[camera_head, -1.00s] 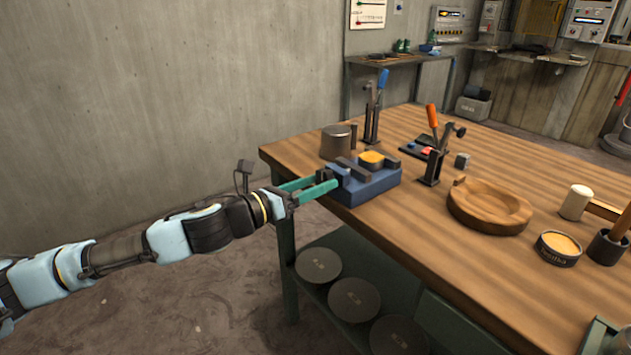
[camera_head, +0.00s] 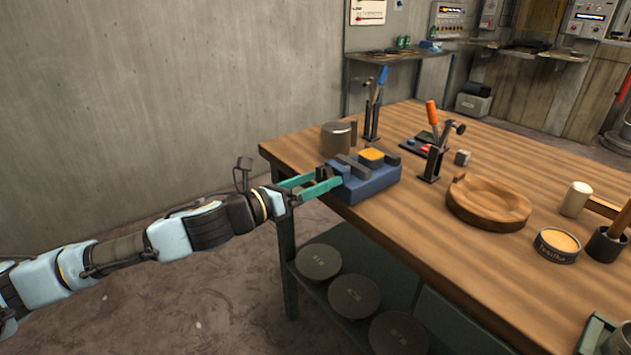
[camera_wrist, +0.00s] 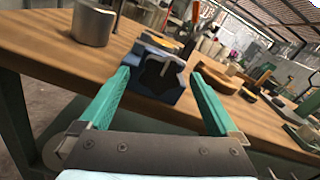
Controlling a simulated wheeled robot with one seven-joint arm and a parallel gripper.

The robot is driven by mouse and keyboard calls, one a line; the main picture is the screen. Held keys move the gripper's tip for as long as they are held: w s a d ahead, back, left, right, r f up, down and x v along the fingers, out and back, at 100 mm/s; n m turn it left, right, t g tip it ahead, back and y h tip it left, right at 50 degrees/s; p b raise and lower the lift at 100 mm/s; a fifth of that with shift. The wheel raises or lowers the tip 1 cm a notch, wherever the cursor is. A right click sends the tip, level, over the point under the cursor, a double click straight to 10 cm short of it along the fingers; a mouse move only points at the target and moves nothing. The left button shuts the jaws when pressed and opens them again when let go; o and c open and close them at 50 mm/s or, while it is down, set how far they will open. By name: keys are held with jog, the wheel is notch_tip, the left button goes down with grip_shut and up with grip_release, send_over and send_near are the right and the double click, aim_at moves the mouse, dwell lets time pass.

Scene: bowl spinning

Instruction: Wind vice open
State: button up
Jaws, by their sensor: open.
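The blue vice (camera_head: 365,183) sits at the table's near left edge, with grey jaws and a yellow-orange piece (camera_head: 371,157) between or on them. It also shows in the wrist view (camera_wrist: 155,88), with a dark handle part (camera_wrist: 160,72) on its near face. My gripper (camera_head: 332,181) is at the vice's left end. In the wrist view its teal fingers (camera_wrist: 158,90) are spread on either side of the vice's near end. I cannot tell whether they touch it.
A grey metal cup (camera_head: 336,139) stands just behind the vice. Two upright clamps with blue (camera_head: 383,76) and orange (camera_head: 432,113) handles stand further back. A round wooden dish (camera_head: 489,205) is to the right. Below, a shelf holds several grey discs (camera_head: 319,262).

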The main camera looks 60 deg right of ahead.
jog(key=b+v, duration=0.2)
jog(key=v, duration=0.8)
jog(key=shift+a+b, duration=0.35)
jog(key=shift+a, duration=0.05)
jog(key=shift+w, duration=0.1)
